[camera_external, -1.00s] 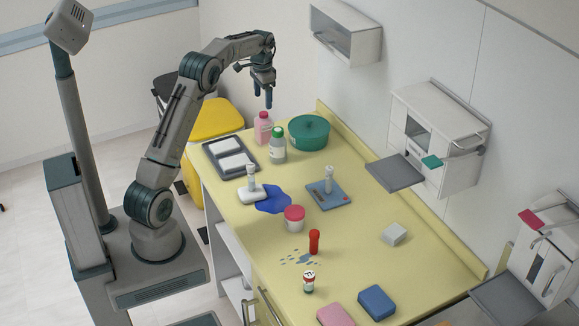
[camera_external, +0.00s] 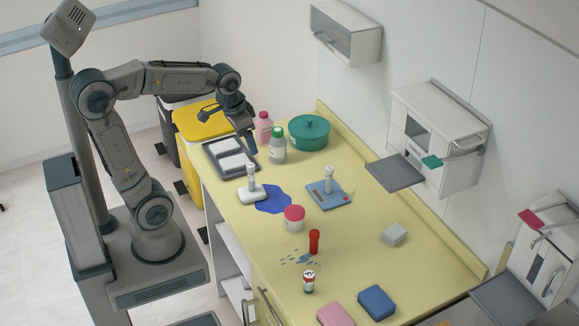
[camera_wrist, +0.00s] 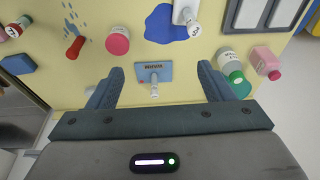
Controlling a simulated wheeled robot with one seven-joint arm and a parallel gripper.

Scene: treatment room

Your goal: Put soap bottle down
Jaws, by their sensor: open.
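My gripper (camera_external: 250,139) is open and appears empty, left of both bottles in the external view. In the wrist view the spread fingers (camera_wrist: 160,74) have nothing between them.
A grey two-part tray (camera_external: 250,171), a green lidded pot (camera_external: 327,132) and a blue scale-like plate (camera_external: 340,195) are nearby. A red-lidded jar (camera_external: 294,224) and red tube (camera_external: 314,242) stand nearer. Wall cabinets (camera_external: 440,130) line the right. The counter's near middle has free room.

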